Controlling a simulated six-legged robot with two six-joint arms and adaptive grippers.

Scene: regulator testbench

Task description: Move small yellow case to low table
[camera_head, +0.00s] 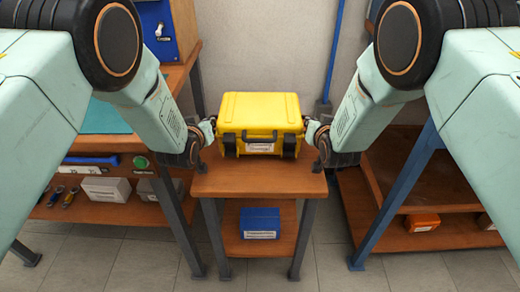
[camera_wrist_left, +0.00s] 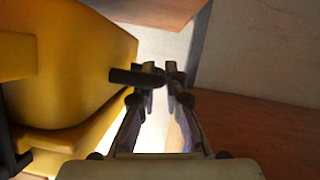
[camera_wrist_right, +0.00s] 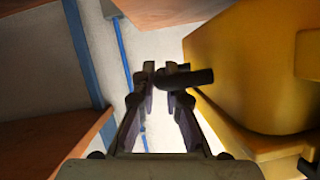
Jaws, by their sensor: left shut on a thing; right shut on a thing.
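The small yellow case (camera_head: 261,108) is upright over the low wooden table (camera_head: 258,184), with its black front handle and latches facing me. I cannot tell if its base touches the tabletop. My left gripper (camera_head: 207,131) is at the case's left side. In the left wrist view its fingers (camera_wrist_left: 160,75) are shut on a black side peg (camera_wrist_left: 130,76) of the yellow case (camera_wrist_left: 80,75). My right gripper (camera_head: 314,132) is at the right side. In the right wrist view its fingers (camera_wrist_right: 162,75) are shut on the other black peg (camera_wrist_right: 195,77) of the case (camera_wrist_right: 245,70).
A blue box (camera_head: 260,223) sits on the low table's lower shelf. A workbench with a blue panel unit (camera_head: 166,30) stands left, and a blue-legged shelf with an orange box (camera_head: 422,222) stands right. The tabletop in front of the case is bare.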

